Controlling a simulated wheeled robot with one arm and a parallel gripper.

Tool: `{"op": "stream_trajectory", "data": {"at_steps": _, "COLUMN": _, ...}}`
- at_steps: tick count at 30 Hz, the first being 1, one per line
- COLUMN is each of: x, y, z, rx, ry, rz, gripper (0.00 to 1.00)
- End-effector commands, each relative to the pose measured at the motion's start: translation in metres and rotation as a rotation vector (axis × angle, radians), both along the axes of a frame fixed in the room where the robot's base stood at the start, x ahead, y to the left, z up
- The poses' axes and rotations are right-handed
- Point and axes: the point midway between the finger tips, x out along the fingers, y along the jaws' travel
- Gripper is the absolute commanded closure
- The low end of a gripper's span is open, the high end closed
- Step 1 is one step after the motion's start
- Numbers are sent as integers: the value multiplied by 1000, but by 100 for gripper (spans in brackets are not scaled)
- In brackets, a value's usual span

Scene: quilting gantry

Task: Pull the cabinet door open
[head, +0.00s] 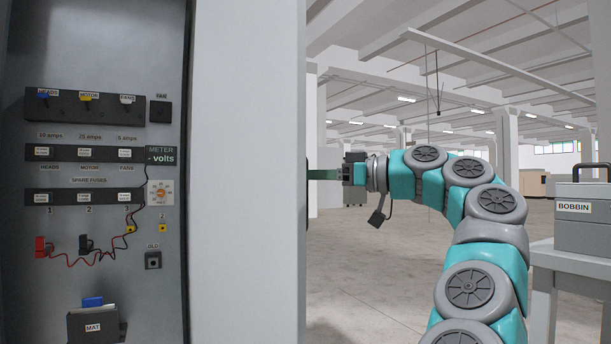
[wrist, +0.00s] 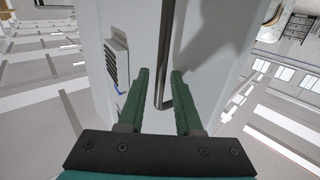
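The cabinet door (head: 248,170) is a pale grey panel in the head view, standing to the right of the uncovered cabinet interior (head: 100,270). In the wrist view the door's face (wrist: 215,45) carries a long metal bar handle (wrist: 167,50). My gripper (wrist: 160,74) has its green fingers apart, with the lower end of the handle lying between them in the picture. I see space beside the bar, and contact cannot be made out. In the head view my gripper (head: 322,174) reaches the door's right edge from the right; the handle and fingertips are hidden behind the panel.
The interior holds switches, fuses, wires and a holder labelled MAT (head: 95,325). A box labelled BOBBIN (head: 585,225) stands on a table (head: 560,255) at the right. A louvred vent (wrist: 117,65) is left of the handle.

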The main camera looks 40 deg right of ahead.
Motion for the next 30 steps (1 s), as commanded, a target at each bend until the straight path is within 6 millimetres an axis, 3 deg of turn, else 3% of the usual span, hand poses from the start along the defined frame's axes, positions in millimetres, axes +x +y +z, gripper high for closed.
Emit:
{"op": "stream_trajectory", "data": {"at_steps": 17, "x": -7, "y": -4, "z": 2, "rx": -1, "ry": -3, "rz": 0, "gripper": 56}}
{"op": "stream_trajectory", "data": {"at_steps": 30, "x": -60, "y": -38, "z": 4, "rx": 0, "ry": -4, "rz": -3, "gripper": 56}}
